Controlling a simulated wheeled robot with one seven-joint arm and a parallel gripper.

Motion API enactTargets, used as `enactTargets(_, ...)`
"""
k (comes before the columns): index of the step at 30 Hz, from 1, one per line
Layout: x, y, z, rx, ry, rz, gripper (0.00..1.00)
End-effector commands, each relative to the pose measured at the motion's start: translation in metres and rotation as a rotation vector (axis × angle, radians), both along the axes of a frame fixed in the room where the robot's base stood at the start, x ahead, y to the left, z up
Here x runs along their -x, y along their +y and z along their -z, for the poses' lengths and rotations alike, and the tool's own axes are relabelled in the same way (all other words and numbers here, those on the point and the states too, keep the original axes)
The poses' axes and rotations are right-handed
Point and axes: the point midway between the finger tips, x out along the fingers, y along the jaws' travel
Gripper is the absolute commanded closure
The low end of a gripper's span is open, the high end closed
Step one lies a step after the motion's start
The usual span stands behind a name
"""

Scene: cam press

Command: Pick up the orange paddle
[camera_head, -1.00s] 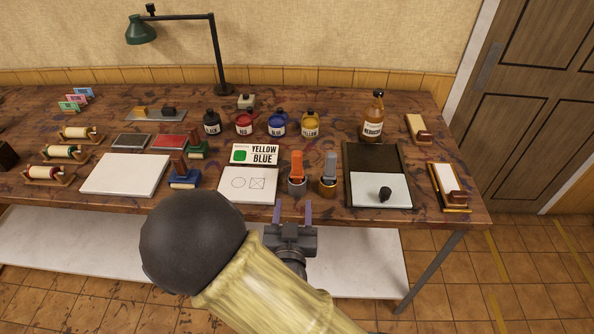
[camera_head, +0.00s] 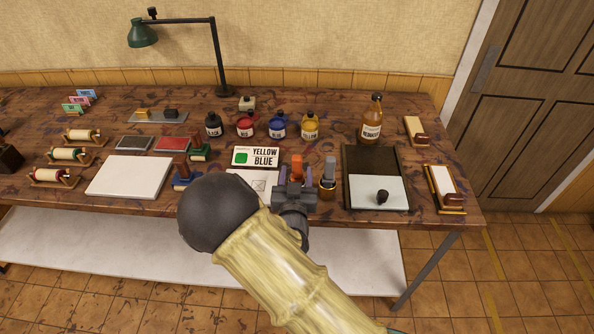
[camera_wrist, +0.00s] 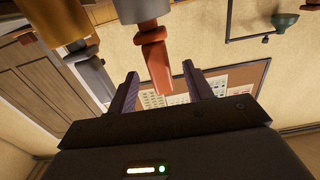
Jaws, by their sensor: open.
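The orange paddle (camera_head: 297,165) stands upright in its holder near the table's front edge; my gripper hides its lower part and most of the holder in the head view. In the wrist view, which is upside down, the orange paddle (camera_wrist: 155,62) hangs from its grey holder (camera_wrist: 143,9). My gripper (camera_head: 296,178) is at the paddle, with a purple finger on either side. In the wrist view my gripper (camera_wrist: 159,84) is open, and the paddle's end shows between the fingers with a gap on each side.
A grey paddle (camera_head: 330,167) stands in a brass-coloured holder (camera_head: 327,190) close on the right. A dark board (camera_head: 372,160) is at the right. Ink bottles (camera_head: 277,126) stand behind.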

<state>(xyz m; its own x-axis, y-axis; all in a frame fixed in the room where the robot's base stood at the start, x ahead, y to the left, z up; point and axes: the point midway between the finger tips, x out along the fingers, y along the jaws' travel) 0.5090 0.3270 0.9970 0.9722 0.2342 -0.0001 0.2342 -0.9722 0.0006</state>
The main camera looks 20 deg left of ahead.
Motion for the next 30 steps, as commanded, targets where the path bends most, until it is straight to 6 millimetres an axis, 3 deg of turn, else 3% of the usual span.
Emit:
enactTargets(10,-0.003,0.001,-0.001,0.000,0.000,0.001,0.49)
enactTargets(21,-0.047,0.011,0.000,0.000,0.000,0.001,0.49)
enactTargets(30,-0.051,0.012,0.001,-0.001,0.000,0.000,0.49)
